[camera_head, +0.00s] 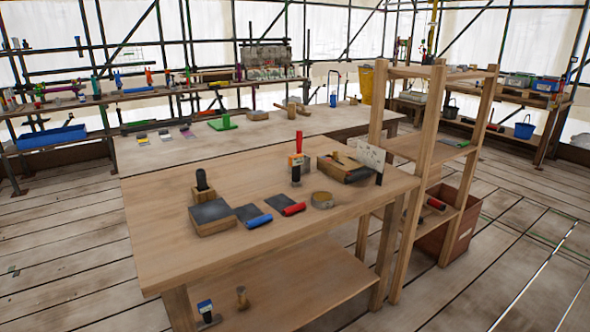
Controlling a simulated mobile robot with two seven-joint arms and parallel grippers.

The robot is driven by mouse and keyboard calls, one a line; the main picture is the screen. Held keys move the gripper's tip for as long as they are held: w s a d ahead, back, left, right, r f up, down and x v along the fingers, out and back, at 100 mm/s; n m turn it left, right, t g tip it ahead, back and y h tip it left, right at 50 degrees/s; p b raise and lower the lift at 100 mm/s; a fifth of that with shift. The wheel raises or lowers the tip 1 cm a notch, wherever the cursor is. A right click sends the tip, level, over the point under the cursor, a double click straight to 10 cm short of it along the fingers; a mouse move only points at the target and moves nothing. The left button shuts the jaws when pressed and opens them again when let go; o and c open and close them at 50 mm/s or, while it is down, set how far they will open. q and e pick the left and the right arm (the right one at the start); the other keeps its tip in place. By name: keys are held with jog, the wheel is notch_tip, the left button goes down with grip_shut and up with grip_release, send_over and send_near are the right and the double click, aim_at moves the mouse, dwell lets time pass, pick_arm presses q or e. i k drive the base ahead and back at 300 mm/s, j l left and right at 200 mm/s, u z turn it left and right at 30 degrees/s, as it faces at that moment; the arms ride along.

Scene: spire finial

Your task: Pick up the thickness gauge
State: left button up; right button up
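I cannot tell for sure which object is the thickness gauge. On the near wooden table (165,225) an upright tool with a red handle (299,141) stands by an orange and white piece (296,161) and a dark cylinder (296,174). To the left, a black-handled tool (202,180) stands by a dark-topped block (211,216). Neither of my grippers is in view.
An open wooden box (345,170) with a pale plate (367,156) beside it is at the table's right. A wooden shelf rack (418,180) stands against that side. A lower shelf (290,285) holds small items. The table's left part and the left floor are clear.

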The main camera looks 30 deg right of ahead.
aim_at(295, 161)
jog(key=l+u, duration=0.15)
jog(key=u, duration=0.3)
jog(key=l+u, duration=0.15)
jog(key=u, duration=0.25)
jog(key=k+l+u, duration=0.35)
jog(key=l+u, duration=0.15)
jog(key=l, duration=0.2)
jog(key=k+l+u, duration=0.2)
jog(key=k+l, duration=0.25)
jog(key=l, duration=0.2)
jog(key=k+l+u, duration=0.15)
jog(key=k+l, duration=0.3)
jog(key=l, duration=0.15)
